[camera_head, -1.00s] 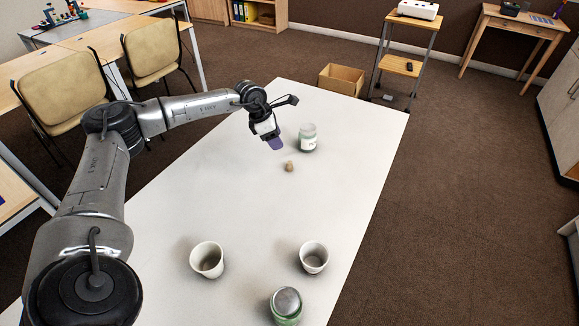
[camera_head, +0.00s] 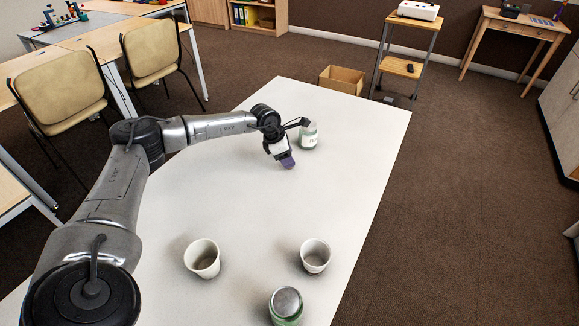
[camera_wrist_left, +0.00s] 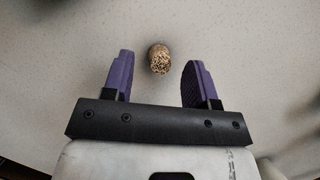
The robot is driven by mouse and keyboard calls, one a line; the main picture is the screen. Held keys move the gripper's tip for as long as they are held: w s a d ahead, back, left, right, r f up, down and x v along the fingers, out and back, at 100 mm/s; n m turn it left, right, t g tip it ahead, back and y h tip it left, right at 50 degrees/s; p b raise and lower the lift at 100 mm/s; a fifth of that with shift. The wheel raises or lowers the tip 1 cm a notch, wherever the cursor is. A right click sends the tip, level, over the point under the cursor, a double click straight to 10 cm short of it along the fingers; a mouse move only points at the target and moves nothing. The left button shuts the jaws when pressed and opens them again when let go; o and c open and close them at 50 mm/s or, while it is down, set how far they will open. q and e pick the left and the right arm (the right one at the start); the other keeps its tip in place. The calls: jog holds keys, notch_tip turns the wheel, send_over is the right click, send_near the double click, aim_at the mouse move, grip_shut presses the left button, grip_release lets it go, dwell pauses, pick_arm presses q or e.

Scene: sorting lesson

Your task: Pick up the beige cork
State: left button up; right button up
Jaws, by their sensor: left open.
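The beige cork (camera_wrist_left: 159,58) is in the left wrist view, on the white table. It is speckled and lies just ahead of the gap between my left fingertips, roughly centred. My left gripper (camera_wrist_left: 160,72) is open, with two purple fingers and nothing between them. In the head view my left gripper (camera_head: 287,162) is low over the table's far half, and it hides the cork there. My right gripper is not in view.
A jar (camera_head: 308,135) with a pale label stands right behind my left gripper. Two white cups (camera_head: 202,258) (camera_head: 315,256) and another jar (camera_head: 286,305) stand at the near end of the table (camera_head: 240,210). The table's middle is clear.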

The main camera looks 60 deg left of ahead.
pick_arm(q)
jog(key=shift+x, duration=1.15)
jog(key=shift+c, duration=0.2)
grip_shut()
